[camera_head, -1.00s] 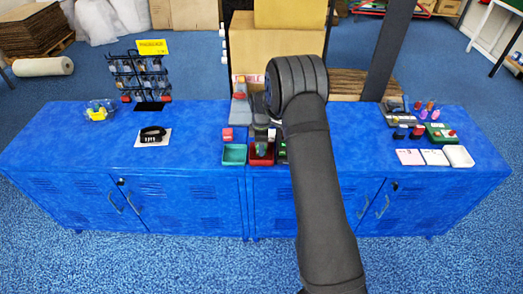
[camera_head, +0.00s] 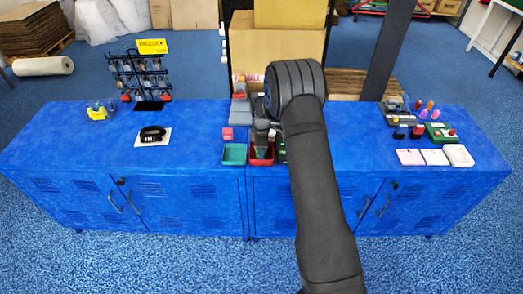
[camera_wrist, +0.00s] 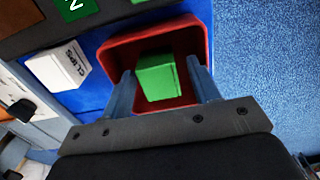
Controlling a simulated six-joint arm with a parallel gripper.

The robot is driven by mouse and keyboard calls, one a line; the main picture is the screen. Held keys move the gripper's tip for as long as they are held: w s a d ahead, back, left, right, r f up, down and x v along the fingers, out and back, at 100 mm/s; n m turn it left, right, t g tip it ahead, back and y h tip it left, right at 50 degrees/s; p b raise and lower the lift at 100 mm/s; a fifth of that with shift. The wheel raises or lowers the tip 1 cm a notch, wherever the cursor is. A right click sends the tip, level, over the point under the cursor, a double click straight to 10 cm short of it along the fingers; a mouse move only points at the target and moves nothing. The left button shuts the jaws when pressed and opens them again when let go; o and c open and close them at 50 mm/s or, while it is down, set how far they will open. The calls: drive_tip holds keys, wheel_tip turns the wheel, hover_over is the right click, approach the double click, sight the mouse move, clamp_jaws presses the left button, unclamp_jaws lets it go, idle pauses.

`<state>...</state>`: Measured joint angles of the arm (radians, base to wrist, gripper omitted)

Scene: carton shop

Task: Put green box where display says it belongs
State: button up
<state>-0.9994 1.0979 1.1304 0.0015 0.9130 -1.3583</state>
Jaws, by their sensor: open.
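The green box (camera_wrist: 156,77) is inside the red tray (camera_wrist: 112,48), between my fingers in the wrist view. My gripper (camera_wrist: 160,76) is open, with one finger on each side of the box and the tips inside the tray. Whether a finger touches the box is not clear. In the head view the red tray (camera_head: 254,161) stands at the front edge of the blue cabinet top, and my gripper (camera_head: 262,146) is over it. The box is hard to make out there. The display's text cannot be read in either view.
A teal tray (camera_head: 234,154) stands left of the red tray, with a pink box (camera_head: 228,133) behind it. A white box marked CLIPS (camera_wrist: 60,67) is beside the red tray. A dark panel with a green numbered sign (camera_wrist: 76,7) is near it. My arm hides things to the right.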

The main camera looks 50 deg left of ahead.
wheel_tip(320, 180, up, 12)
idle(0.4)
drive_tip(key=shift+f, duration=0.15)
wheel_tip(320, 180, down, 12)
drive_tip(key=shift+r, duration=0.2)
drive_tip(key=shift+a+r, duration=0.1)
drive_tip(key=shift+r, duration=1.6)
drive_tip(key=shift+f, duration=0.1)
